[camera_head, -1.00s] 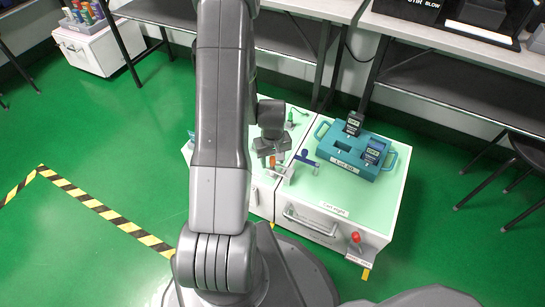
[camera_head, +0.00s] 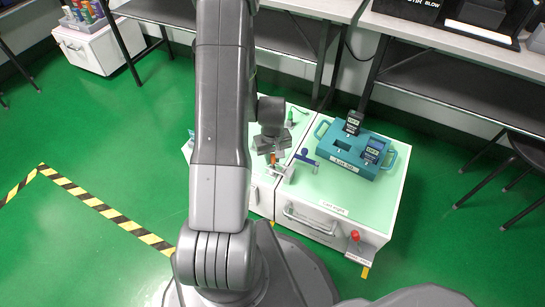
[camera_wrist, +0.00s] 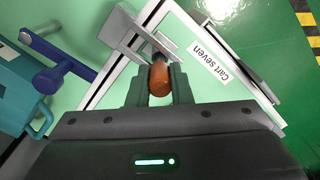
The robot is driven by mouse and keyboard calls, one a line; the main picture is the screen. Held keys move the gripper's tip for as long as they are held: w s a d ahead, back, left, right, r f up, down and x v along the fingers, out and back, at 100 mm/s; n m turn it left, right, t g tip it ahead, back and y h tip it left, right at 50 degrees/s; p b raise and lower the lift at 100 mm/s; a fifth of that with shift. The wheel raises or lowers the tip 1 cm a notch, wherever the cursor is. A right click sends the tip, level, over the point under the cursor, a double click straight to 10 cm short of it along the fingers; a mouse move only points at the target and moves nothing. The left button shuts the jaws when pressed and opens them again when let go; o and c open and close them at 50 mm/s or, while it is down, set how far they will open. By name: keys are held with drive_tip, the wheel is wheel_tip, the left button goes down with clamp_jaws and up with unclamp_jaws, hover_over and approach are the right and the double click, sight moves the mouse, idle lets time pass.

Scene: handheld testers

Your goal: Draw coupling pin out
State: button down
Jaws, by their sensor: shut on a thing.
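The coupling pin has an orange-brown head (camera_wrist: 159,78); it shows as a small orange spot in the head view (camera_head: 272,159). My gripper (camera_wrist: 159,88) is shut on this head, one dark finger on each side. In the head view my gripper (camera_head: 272,156) is over the seam between the two carts. A grey metal coupling bracket (camera_wrist: 122,35) spans the seam beside the pin. The pin's lower part is mostly hidden, so I cannot tell how deep it sits. A blue T-shaped lever (camera_wrist: 50,48) lies on the other side of the seam from the Cart seven label.
Cart eight (camera_head: 370,213) carries a teal tester case (camera_head: 336,154) with handheld testers. Cart seven's label (camera_wrist: 210,65) is near the bracket. A red knob (camera_head: 355,237) stands at cart eight's front corner. Benches stand behind; green floor is open at left.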

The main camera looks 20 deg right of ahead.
drive_tip(key=shift+r+p, duration=1.85)
drive_tip(key=shift+r, duration=1.05)
